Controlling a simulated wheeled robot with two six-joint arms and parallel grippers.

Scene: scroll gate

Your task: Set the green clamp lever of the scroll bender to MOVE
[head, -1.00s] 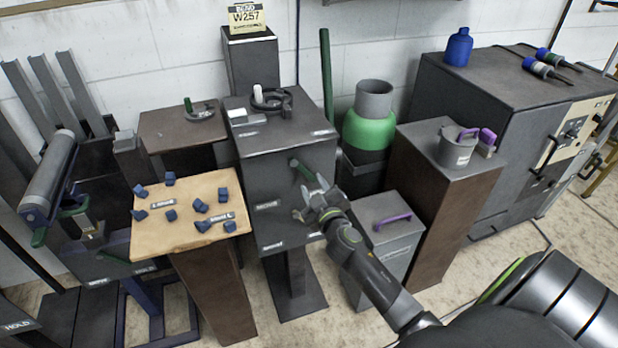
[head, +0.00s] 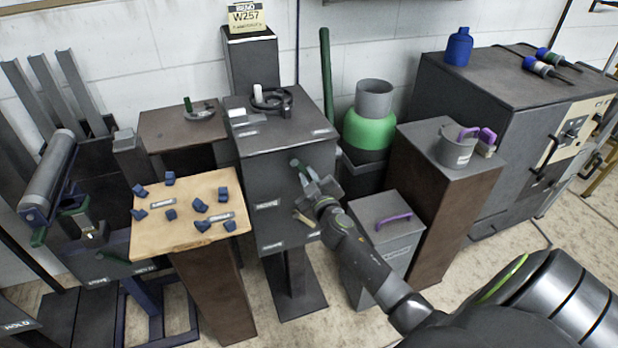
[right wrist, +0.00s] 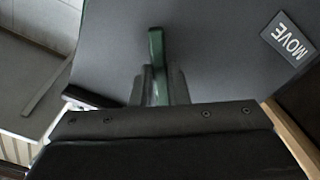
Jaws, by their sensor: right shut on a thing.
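The scroll bender is the dark grey box (head: 282,140) on a stand in the middle of the head view, with a dark scroll form (head: 272,98) on top. Its green clamp lever (head: 296,164) sticks out of the front face. My right gripper (head: 308,180) is at the lever and shut on it. In the right wrist view the green lever (right wrist: 156,45) runs down between the two fingers (right wrist: 154,85), which hide its lower part. A MOVE plate (right wrist: 290,38) sits on the face to the right of the lever there. My left gripper is out of view.
A brown pedestal with a tan top (head: 150,230) and several blue pieces stands to the left. A grey box with a purple handle (head: 392,220) stands right, close to my right arm. A green and grey cylinder (head: 370,130) is behind. A light peg (head: 303,218) sits below the lever.

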